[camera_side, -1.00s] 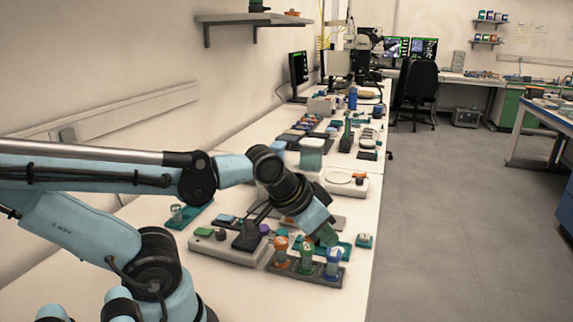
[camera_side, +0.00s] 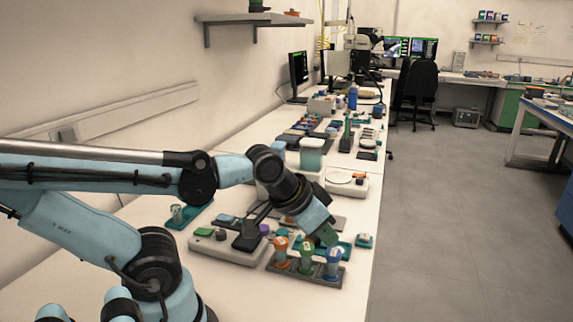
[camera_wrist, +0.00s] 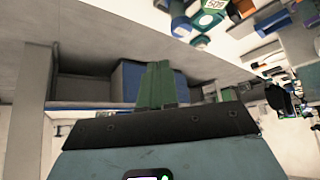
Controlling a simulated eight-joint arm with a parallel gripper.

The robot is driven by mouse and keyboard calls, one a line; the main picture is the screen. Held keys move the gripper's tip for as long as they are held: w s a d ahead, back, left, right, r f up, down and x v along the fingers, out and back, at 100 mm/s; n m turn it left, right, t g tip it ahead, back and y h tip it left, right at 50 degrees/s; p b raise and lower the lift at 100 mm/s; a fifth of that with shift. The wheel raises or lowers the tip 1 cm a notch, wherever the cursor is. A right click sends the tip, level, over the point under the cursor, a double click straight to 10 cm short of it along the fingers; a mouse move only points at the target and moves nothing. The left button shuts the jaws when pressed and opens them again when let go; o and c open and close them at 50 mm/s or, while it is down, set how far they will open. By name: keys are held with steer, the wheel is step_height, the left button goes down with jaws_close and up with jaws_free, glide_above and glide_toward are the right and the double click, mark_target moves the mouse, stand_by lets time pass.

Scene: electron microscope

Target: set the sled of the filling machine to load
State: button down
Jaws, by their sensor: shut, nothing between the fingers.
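A pale bench machine (camera_side: 228,249) with a green button, a dark knob and a dark block (camera_side: 250,235) on top stands left of my gripper; it looks like the filling machine. I cannot make out its sled for certain or its setting. My gripper (camera_side: 329,237) is shut and empty, tilted down to the right of the machine, over or just behind a rack of capped vials. In the wrist view its green fingers (camera_wrist: 160,86) are together with nothing between them. The side view does not show whether they touch the vials.
A dark rack (camera_side: 300,273) with orange, green and blue-capped vials stands at the bench's front edge. A teal tray (camera_side: 340,248) lies behind it and a small teal item (camera_side: 364,241) to its right. A white round-topped device (camera_side: 345,183) stands farther back. Open floor lies right.

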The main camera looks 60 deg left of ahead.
steer(key=c, duration=1.8)
jaws_free()
steer(key=shift+o, duration=1.2)
steer(key=shift+w+a, duration=0.1)
steer(key=shift+a, duration=0.05)
steer(key=o, duration=0.7)
steer(key=a+n, duration=0.1)
steer(key=a, duration=0.2)
steer(key=w+a+n+g+y, duration=0.1)
steer(key=a+n, duration=0.1)
steer(key=a, duration=0.1)
steer(key=w+a+n+y, duration=0.1)
steer(key=a, duration=0.3)
steer(key=shift+w+r+n+g, duration=0.15)
steer(key=shift+r+n+g, duration=0.15)
steer(key=shift+g, duration=0.1)
steer(key=a+f+n+g+y, duration=0.15)
steer(key=a+n, duration=0.25)
steer(key=a, duration=0.7)
steer(key=shift+g, duration=0.35)
steer(key=shift+s+x, duration=0.15)
steer(key=shift+x, duration=2.8)
steer(key=shift+s+x, duration=0.2)
steer(key=shift+x, duration=2.75)
steer(key=shift+f, duration=0.1)
jaws_close()
